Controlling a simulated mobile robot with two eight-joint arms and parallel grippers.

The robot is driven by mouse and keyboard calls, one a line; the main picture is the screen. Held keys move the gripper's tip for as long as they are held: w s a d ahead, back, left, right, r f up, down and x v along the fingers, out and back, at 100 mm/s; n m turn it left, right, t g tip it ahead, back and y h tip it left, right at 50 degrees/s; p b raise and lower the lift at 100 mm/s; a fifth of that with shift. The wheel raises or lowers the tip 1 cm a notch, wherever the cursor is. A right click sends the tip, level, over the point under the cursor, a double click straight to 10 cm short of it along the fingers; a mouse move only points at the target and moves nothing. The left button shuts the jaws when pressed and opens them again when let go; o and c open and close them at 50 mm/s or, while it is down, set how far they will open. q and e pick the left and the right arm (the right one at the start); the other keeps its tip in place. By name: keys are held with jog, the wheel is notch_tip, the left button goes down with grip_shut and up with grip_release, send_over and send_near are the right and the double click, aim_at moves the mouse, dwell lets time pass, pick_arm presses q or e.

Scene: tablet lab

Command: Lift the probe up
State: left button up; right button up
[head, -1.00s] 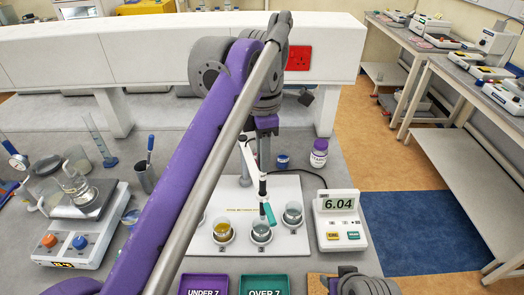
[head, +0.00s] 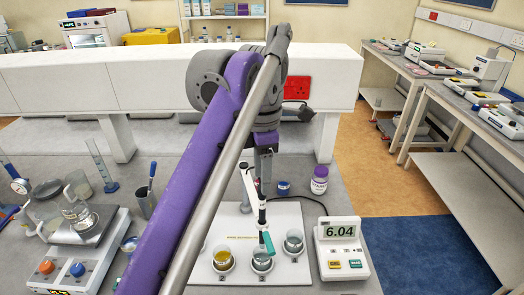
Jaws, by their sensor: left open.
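The probe (head: 262,216) is a slim white and black stick with a teal lower end. It stands near upright, its lower end at the middle beaker (head: 262,261). A white jointed holder arm (head: 249,184) slopes down to it. My left gripper (head: 264,178) points down from the purple arm, open, at the probe's upper part. I cannot tell whether its fingers touch the probe. The arm hides part of the bench to the left. My right gripper is not in view.
The white board (head: 291,218) also carries a yellow-liquid beaker (head: 222,258) and a right beaker (head: 293,243). A meter (head: 340,246) reading 6.04 stands right of it. A white purple-lidded bottle (head: 319,180) stands behind. A balance (head: 62,262) and glassware stand at left.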

pick_arm(q)
jog(key=r+p, duration=0.1)
jog(key=r, duration=0.5)
jog(key=shift+w+r, duration=0.1)
jog(key=shift+w, duration=0.1)
jog(key=s+a+f+m+t, duration=0.3)
jog(key=a+f+m, duration=0.7)
jog(key=m, duration=0.1)
jog(key=s+a+f+m+t, duration=0.1)
jog(key=s+a+f+m, duration=0.1)
jog(key=f, duration=0.5)
jog(key=s+a+f+m+t, duration=0.1)
jog(key=s+a+f+m, duration=0.2)
jog(key=s+f, duration=0.3)
jog(key=s+a+f+m+t, duration=0.1)
jog(key=s+a+f+m, duration=0.1)
jog(key=f+m, duration=0.3)
notch_tip(320, 180, down, 3)
jog(key=shift+s+a+f, duration=0.2)
jog(key=shift+s+a, duration=0.15)
jog(key=shift+s, duration=0.55)
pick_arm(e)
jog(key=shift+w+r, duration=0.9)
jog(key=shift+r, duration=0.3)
